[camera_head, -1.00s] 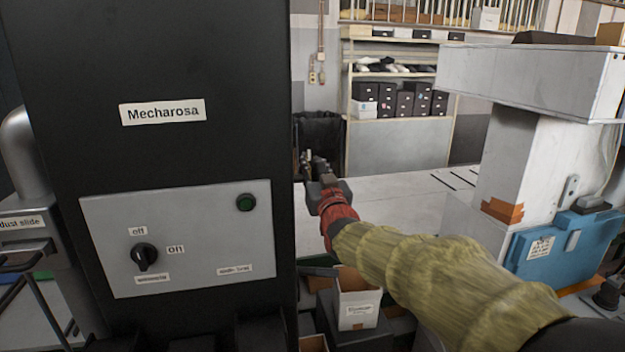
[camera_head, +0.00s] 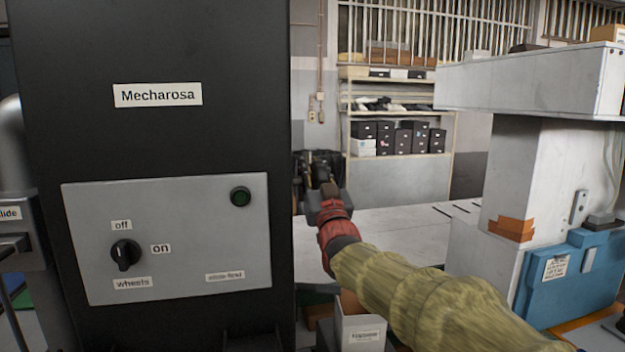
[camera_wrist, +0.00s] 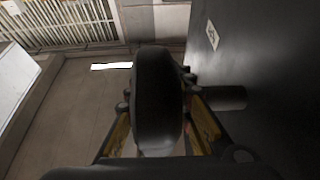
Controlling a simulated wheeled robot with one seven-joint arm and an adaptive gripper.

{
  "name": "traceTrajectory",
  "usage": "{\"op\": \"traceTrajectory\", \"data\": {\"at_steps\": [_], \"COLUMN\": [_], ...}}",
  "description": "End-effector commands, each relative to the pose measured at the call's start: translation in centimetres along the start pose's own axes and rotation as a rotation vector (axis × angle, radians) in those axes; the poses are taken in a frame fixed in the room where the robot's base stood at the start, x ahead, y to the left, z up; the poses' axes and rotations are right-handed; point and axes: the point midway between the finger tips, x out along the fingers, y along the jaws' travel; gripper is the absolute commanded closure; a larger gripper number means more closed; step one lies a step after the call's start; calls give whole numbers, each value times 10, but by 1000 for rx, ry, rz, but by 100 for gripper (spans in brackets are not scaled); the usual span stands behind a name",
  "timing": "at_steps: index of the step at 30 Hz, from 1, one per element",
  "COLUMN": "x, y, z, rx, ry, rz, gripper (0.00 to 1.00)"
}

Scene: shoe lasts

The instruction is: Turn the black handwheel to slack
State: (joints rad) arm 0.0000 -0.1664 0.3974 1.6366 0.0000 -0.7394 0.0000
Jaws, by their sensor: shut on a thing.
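The black handwheel (camera_wrist: 157,95) shows nearly edge-on in the middle of the wrist view. A short dark stub (camera_wrist: 222,97) to its right reaches towards the dark side wall. My gripper (camera_wrist: 160,125) has a finger on each side of the wheel and is shut on it. In the head view my gripper (camera_head: 322,178) is at the end of my arm, just right of the black Mecharosa cabinet (camera_head: 160,45). The handwheel cannot be made out clearly there. A small white label (camera_wrist: 212,35) is on the dark wall; its text is unreadable.
A white machine (camera_head: 525,160) with a blue box (camera_head: 575,270) stands at the right. Shelves with shoe boxes (camera_head: 400,138) are behind. A labelled white bin (camera_head: 361,328) sits below my arm.

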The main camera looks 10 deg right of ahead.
Motion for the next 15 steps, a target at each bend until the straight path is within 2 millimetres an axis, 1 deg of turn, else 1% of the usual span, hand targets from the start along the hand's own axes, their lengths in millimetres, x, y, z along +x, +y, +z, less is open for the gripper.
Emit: {"op": "traceTrajectory", "data": {"at_steps": [11,12,15], "x": [0,0,0], "y": [0,0,0], "z": [-1,-1,-1], "rx": [0,0,0], "ry": [8,9,9], "rz": [0,0,0], "gripper": [100,78,73]}}
